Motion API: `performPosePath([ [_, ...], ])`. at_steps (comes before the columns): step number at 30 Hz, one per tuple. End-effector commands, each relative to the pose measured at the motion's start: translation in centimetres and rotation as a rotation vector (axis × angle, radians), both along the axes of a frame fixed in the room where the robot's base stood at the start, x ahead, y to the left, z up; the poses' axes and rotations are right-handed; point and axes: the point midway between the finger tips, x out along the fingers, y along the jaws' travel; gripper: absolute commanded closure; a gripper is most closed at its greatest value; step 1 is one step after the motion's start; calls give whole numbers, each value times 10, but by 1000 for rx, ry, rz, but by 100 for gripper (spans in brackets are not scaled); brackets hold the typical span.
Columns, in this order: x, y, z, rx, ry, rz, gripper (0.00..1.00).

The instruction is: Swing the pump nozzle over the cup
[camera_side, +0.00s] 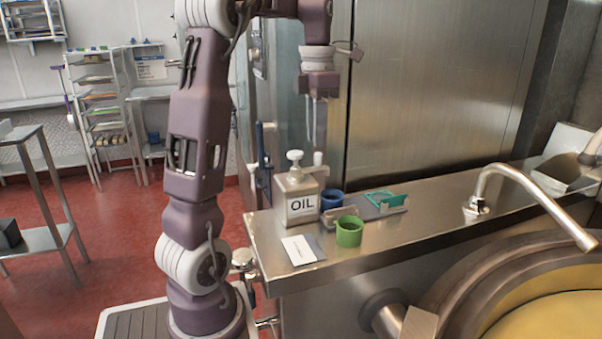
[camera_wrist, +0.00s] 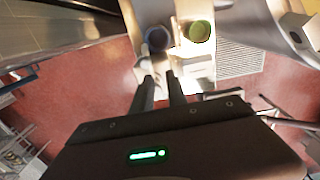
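The oil can (camera_side: 298,199), a metal box labelled OIL, stands upright at the left of the steel counter. Its pale pump head (camera_side: 295,157) rises from the top, and the pale nozzle (camera_side: 318,160) shows at the right of it. A blue cup (camera_side: 332,200) stands close to the can's right side; a green cup (camera_side: 348,232) stands nearer the front edge. Both cups also show in the wrist view, blue (camera_wrist: 157,38) and green (camera_wrist: 200,31).
A teal-handled item (camera_side: 385,200) lies on a grey mat right of the blue cup. A white card (camera_side: 299,249) lies at the front left. A curved tap (camera_side: 520,178) and a large kettle (camera_side: 480,280) are at the right. Metal panels stand behind the counter.

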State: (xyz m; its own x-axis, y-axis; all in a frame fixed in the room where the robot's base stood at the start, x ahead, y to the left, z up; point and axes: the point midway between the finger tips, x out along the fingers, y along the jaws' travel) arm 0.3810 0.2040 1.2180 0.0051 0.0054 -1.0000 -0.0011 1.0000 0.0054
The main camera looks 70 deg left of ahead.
Motion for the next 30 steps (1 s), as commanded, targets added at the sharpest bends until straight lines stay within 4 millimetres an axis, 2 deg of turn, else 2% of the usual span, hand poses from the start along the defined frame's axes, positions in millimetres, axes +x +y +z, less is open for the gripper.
performPosePath([
  [7, 0, 0, 15, 1, -1, 0, 82],
  [21, 0, 0, 73, 1, -1, 0, 82],
  [30, 0, -1, 76, -1, 1, -3, 82],
])
